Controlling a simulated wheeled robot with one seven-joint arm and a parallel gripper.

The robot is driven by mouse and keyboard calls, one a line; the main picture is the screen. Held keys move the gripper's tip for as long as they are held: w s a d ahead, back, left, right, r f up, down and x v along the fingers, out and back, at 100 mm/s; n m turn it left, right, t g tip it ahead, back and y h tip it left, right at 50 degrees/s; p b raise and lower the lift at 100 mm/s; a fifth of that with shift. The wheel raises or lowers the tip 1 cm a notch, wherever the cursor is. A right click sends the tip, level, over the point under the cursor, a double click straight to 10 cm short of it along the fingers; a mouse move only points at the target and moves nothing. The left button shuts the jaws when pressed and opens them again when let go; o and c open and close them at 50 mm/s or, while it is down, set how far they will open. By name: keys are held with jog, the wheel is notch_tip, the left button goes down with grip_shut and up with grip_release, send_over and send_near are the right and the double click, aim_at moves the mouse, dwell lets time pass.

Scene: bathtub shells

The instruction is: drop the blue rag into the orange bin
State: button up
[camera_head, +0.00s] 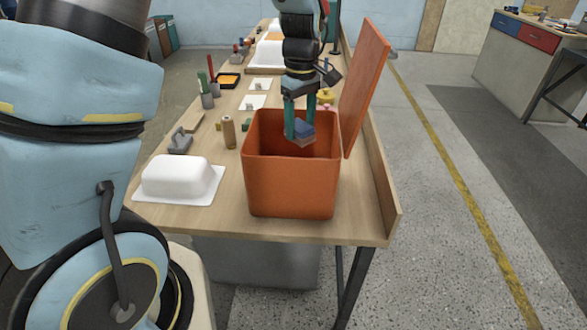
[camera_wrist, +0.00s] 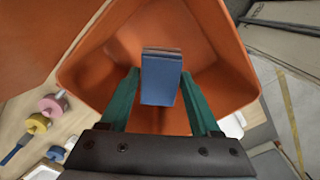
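The orange bin (camera_head: 290,188) stands on the near end of the workbench, with its lid (camera_head: 366,85) swung up on the right side. The folded blue rag (camera_head: 304,129) is between the green fingers of my gripper (camera_head: 300,125), within the bin's mouth. In the wrist view the blue rag (camera_wrist: 161,80) sits between the two fingertips of my gripper (camera_wrist: 160,85), and both tips appear to touch its sides. The orange bin's inside (camera_wrist: 215,50) shows around and below it. The part of the bin I can see below the rag looks empty.
A white tub shell (camera_head: 176,176) lies left of the bin on the workbench (camera_head: 225,205). A brown cylinder (camera_head: 228,132) and a grey tool (camera_head: 180,141) stand behind it. Pink and yellow pieces (camera_wrist: 38,123) lie beside the bin. The bench has a raised right edge (camera_head: 382,175).

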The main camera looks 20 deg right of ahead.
jog(key=o, duration=0.4)
notch_tip(320, 180, up, 11)
jog(key=b, duration=0.2)
jog(key=shift+f+b, duration=0.1)
jog(key=shift+b, duration=0.2)
jog(key=w+a+f+m, duration=0.1)
jog(key=a+f, duration=0.2)
jog(key=a, duration=0.5)
jog(key=w+a+f+m, duration=0.1)
jog(key=a+f, duration=0.1)
jog(key=a, duration=0.6)
jog(key=s+a+f+m, duration=0.1)
jog(key=s+a, duration=0.1)
jog(key=a, duration=0.2)
jog(key=s+a+f+m+t, duration=0.1)
jog(key=s+a+f, duration=0.1)
jog(key=a, duration=0.3)
jog(key=s+a+f+m, duration=0.1)
jog(key=s+a+f, duration=0.1)
jog(key=a, duration=0.3)
jog(key=shift+a+f+t, duration=0.1)
jog(key=shift+f+t, duration=0.15)
jog(key=shift+t, duration=0.05)
